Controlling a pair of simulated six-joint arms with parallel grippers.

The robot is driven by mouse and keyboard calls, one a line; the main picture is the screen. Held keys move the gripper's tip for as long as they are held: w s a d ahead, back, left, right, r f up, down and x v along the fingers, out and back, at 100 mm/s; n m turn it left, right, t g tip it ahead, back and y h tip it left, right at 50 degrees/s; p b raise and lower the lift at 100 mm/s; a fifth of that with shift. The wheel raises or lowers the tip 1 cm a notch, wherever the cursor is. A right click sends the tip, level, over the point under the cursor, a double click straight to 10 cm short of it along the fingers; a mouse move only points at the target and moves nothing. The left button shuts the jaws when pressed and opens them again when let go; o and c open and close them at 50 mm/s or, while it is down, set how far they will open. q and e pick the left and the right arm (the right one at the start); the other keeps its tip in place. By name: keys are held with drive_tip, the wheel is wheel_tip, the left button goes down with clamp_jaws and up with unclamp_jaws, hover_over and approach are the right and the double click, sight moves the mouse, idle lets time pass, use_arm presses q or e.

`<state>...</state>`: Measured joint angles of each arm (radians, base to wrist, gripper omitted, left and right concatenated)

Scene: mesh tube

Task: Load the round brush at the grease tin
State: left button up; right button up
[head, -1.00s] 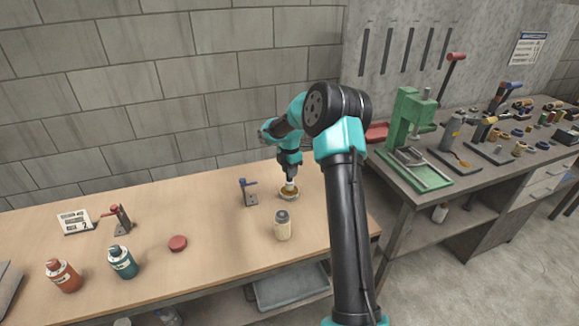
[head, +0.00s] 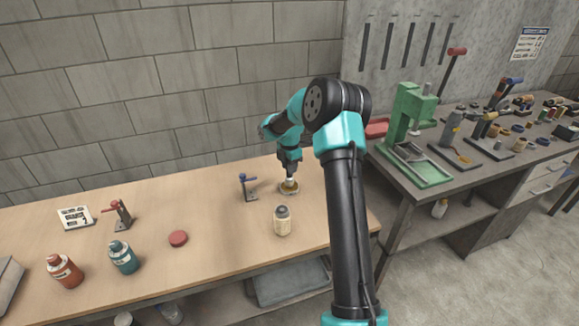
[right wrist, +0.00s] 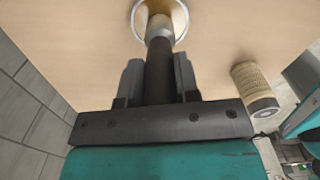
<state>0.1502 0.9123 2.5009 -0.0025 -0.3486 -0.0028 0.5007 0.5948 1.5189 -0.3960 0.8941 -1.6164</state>
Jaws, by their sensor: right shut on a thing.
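My right gripper (head: 289,165) points down over the grease tin (head: 281,189), a small round open tin on the wooden bench. In the right wrist view, my right gripper (right wrist: 158,80) is shut on the dark handle of the round brush (right wrist: 158,62). The brush's pale ferrule and tip reach to the tin, whose round rim (right wrist: 137,20) shows at the top of that view. In the head view the brush head (head: 289,183) is at the tin's opening; how deep it sits cannot be told. My left gripper is not in view.
A red lid (head: 178,238), a teal bottle (head: 123,258) and a red bottle (head: 64,271) are farther left. A green press (head: 410,125) is on the right bench.

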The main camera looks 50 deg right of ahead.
drive_tip(key=shift+f, duration=0.55)
idle(1.6)
drive_tip(key=shift+r, duration=3.6)
drive_tip(key=shift+a, duration=0.1)
